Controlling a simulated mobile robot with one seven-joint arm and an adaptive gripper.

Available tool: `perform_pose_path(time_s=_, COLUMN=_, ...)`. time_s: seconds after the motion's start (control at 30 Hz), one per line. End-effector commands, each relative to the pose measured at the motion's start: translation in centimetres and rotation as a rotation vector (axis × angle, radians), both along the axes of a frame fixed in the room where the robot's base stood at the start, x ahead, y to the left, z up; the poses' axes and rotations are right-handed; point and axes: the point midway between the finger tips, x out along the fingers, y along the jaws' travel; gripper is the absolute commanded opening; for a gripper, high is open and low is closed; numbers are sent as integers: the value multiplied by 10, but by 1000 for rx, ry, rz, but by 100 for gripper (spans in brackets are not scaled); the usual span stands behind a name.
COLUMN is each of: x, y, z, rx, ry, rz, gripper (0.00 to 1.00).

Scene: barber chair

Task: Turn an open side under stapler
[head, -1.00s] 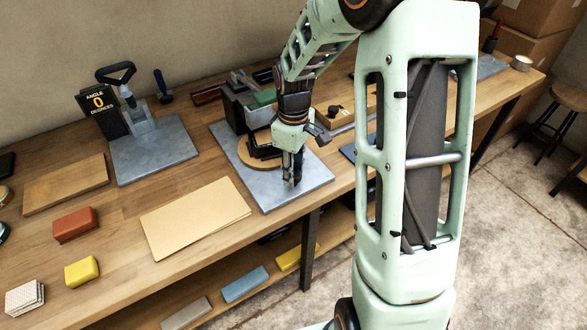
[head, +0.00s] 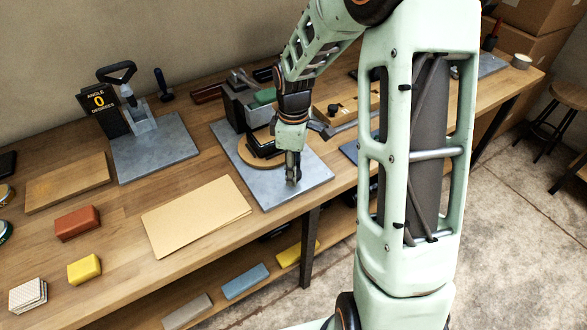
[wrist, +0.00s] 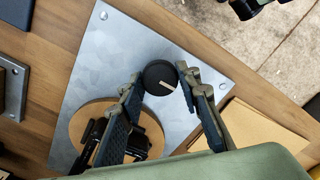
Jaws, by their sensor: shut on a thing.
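My gripper (head: 293,180) points down over the front of a grey metal plate (head: 315,178). In the wrist view its fingers (wrist: 162,78) are closed on either side of a round black knob (wrist: 158,76) with a pale pointer line. The knob is hidden by the fingers in the head view. Beside it on the plate is a round wooden disc (head: 245,151), also in the wrist view (wrist: 153,130), carrying a dark piece (wrist: 137,145) partly covered by a finger. Behind the disc stands a grey machine with a green part (head: 240,104), possibly the stapler; my arm partly hides it.
A tan sheet stack (head: 195,217) lies left of the plate. An angle fixture reading 0 (head: 145,140) stands at the back left. Red (head: 77,223) and yellow (head: 84,269) blocks lie front left. The bench edge runs close in front of the plate.

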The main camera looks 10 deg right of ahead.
Motion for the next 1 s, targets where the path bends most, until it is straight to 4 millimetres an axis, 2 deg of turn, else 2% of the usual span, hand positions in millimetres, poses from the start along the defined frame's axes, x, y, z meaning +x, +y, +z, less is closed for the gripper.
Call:
perform_pose_path(time_s=0.03, x=0, y=0, z=0, rx=-1, ry=-2, rz=4, gripper=34)
perform_pose_path(time_s=0.17, x=0, y=0, z=0, rx=0, ry=-1, rz=2, gripper=48)
perform_pose_path(time_s=0.43, x=0, y=0, z=1, rx=0, ry=-1, rz=0, gripper=48)
perform_pose_path(time_s=0.53, x=1, y=0, z=7, rx=0, ry=-3, rz=0, gripper=48)
perform_pose_path(time_s=0.67, x=2, y=0, z=26, rx=-1, ry=-6, rz=-1, gripper=48)
perform_pose_path(time_s=1.0, x=1, y=0, z=96, rx=-1, ry=-5, rz=0, gripper=48)
